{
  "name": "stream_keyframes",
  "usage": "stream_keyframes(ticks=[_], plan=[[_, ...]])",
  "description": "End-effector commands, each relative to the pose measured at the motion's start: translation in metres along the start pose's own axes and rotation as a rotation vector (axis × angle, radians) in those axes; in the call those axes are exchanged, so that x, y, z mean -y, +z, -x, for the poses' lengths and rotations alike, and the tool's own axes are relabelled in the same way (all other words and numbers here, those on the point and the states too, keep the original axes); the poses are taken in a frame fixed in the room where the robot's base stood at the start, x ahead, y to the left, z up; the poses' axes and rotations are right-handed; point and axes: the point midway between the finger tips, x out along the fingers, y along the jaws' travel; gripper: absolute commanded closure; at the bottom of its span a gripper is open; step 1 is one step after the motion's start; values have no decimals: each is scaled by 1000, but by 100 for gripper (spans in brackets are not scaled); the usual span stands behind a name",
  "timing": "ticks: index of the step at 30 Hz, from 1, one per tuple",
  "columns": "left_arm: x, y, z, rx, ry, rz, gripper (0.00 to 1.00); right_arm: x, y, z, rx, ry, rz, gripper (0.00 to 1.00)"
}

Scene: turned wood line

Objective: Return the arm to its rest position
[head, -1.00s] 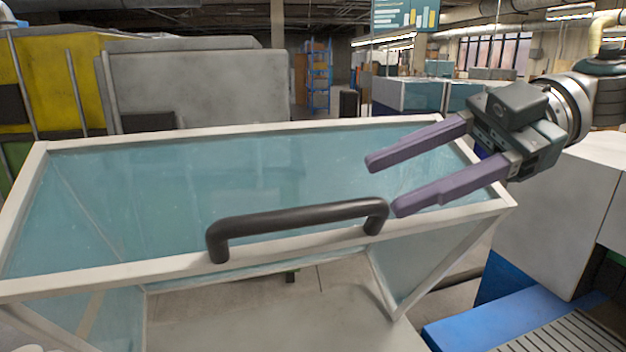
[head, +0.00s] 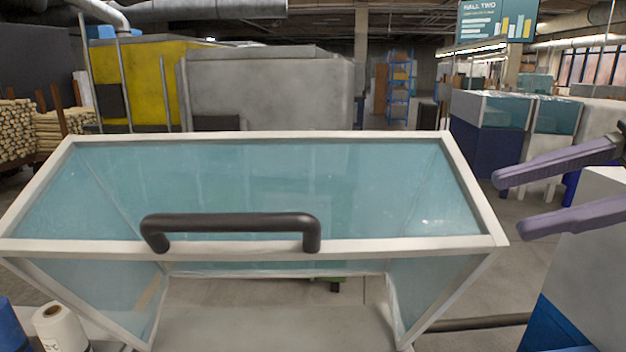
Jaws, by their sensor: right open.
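My right gripper (head: 508,204) comes in from the right edge in the head view. Its two purple fingers are spread apart with nothing between them. It is to the right of the glazed hood, clear of its frame, and the gripper's body is cut off by the picture edge. The hood (head: 478,200) has a white frame and bluish clear panels, with a black bar handle (head: 235,222) on its front rail. The hood's front panel is raised and the space under it shows. My left gripper is not in view.
A white and blue cabinet (head: 590,262) stands at the right, below my right gripper. A white roll (head: 62,328) stands at the lower left. Stacked wood pieces (head: 62,124) are at the far left. Open floor (head: 475,275) shows between the hood and the cabinet.

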Motion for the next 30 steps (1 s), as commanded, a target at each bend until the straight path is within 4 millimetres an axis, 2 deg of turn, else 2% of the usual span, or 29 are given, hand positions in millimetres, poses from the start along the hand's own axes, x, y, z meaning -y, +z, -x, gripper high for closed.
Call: stream_keyframes(ticks=[3, 11, 16, 20, 23, 26, 27, 30], plan=[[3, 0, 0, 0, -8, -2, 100, -10, -2, -11, -23, 104, 36, 48], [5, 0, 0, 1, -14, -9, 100, -37, -4, -19, -21, 389, 94, 48], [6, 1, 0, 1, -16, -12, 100, -53, 6, -10, 59, 657, 87, 48], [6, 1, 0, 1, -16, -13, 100, -52, 32, 14, 242, 889, 17, 48], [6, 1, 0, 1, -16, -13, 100, -31, 61, 37, 449, 1004, -75, 48], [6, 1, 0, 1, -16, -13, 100, 7, 89, 60, 691, 1040, -180, 48], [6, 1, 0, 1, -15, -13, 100, 26, 98, 68, 786, 1031, -221, 48], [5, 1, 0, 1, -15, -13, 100, 71, 113, 85, 995, 975, -307, 48]])
